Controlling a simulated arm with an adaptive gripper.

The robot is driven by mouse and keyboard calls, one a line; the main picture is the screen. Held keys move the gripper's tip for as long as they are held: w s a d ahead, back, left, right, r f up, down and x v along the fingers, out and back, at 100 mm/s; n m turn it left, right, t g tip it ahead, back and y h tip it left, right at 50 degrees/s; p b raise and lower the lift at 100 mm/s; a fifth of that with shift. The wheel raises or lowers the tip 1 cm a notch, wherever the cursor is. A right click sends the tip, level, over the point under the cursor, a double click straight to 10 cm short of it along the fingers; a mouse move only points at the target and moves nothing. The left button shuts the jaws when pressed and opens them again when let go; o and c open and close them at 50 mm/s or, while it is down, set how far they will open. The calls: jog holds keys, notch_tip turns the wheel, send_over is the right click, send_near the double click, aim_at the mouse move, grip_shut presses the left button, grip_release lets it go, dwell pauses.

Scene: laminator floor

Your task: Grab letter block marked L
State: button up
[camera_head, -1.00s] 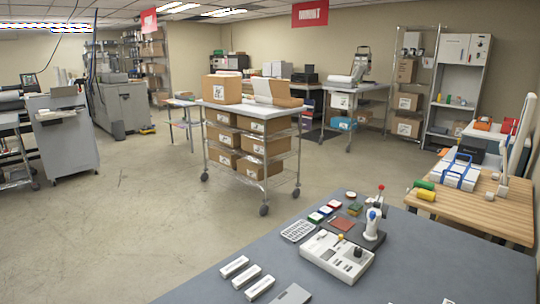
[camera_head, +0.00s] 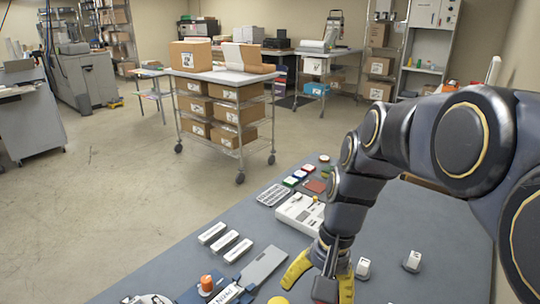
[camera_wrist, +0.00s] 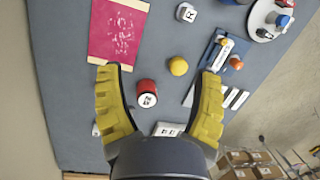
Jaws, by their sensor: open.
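My gripper (camera_head: 318,289) is open and empty over the front of the grey table, its yellow fingers spread. In the wrist view, my gripper (camera_wrist: 159,72) has a red round piece with a white marked face (camera_wrist: 147,98) between its fingers. A white piece with dark marks (camera_wrist: 168,129) lies near my palm, partly hidden. A white block marked R (camera_wrist: 186,13) lies beyond the fingertips. In the head view, two white blocks (camera_head: 363,268) (camera_head: 412,262) stand right of the gripper; their letters are too small to read. I cannot make out an L on any block.
A yellow ball (camera_wrist: 178,66), a pink sheet (camera_wrist: 117,32) and a blue panel with an orange knob (camera_wrist: 236,62) lie nearby. Several white bars (camera_head: 225,240) and a white device (camera_head: 300,212) are left of and behind the gripper. Table right of the blocks looks clear.

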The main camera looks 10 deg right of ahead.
jog(key=w+d+f+m+t+y, duration=0.1)
jog(key=w+d+f+m, duration=0.15)
jog(key=w, duration=0.35)
jog(key=w+d+f+m, duration=0.1)
jog(key=w+m, duration=0.2)
jog(key=w, duration=0.3)
jog(key=m+t, duration=0.3)
jog(key=m, duration=1.1)
send_over(365, 262)
jog(key=d, duration=0.1)
jog(key=shift+n, duration=0.25)
jog(key=f, duration=1.3)
jog(key=s+f, duration=0.1)
jog(key=f, duration=0.5)
jog(key=shift+d+f, duration=0.2)
jog(key=shift+f, duration=0.05)
jog(key=shift+d+f, duration=0.2)
jog(key=shift+f, duration=0.1)
jog(key=x, duration=0.7)
jog(key=shift+a+f, duration=0.25)
jog(key=shift+f, duration=0.1)
grip_shut()
